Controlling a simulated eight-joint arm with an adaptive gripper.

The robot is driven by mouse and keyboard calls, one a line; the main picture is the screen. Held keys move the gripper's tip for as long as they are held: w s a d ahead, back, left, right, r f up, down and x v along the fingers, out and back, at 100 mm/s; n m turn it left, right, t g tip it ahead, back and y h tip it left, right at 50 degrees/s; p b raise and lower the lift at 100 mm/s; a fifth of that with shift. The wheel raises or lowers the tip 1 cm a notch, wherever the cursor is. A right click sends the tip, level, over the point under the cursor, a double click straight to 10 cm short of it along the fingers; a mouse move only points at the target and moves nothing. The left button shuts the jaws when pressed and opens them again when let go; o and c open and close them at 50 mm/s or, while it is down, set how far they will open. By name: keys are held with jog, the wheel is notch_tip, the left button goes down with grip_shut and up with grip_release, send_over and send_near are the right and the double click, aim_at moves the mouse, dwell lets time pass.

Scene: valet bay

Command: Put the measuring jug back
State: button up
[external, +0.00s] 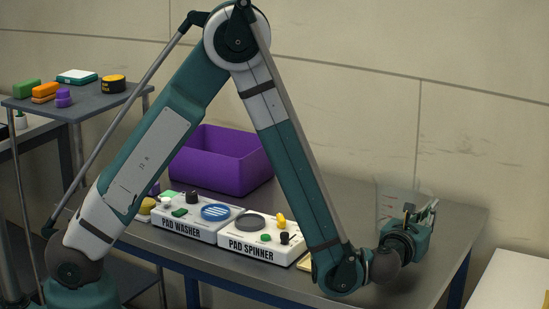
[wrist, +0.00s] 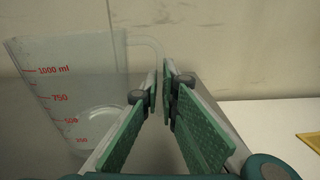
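The measuring jug (external: 388,202) is clear, with red marks up to 1000 ml. It stands near the far right part of the grey table in the external view, partly behind my gripper (external: 422,211). In the wrist view the jug (wrist: 72,92) fills the left side, its handle (wrist: 146,42) reaching right toward the fingertips. My gripper (wrist: 162,88) has its green pads apart, with a narrow gap at the tips. The lower handle is hidden by or between the fingertips. I cannot tell whether the pads touch it.
A purple bin (external: 222,165) stands at the back of the table (external: 440,225). The pad washer (external: 183,217) and pad spinner (external: 262,238) sit along its front. A small shelf (external: 85,103) at left holds coloured items. A yellow object (wrist: 310,140) shows at right in the wrist view.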

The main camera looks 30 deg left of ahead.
jog(key=o, duration=0.4)
jog(key=shift+s+r, duration=0.1)
jog(key=shift+r, duration=0.1)
jog(key=s+p, duration=0.2)
jog(key=s, duration=1)
jog(key=shift+a, duration=0.1)
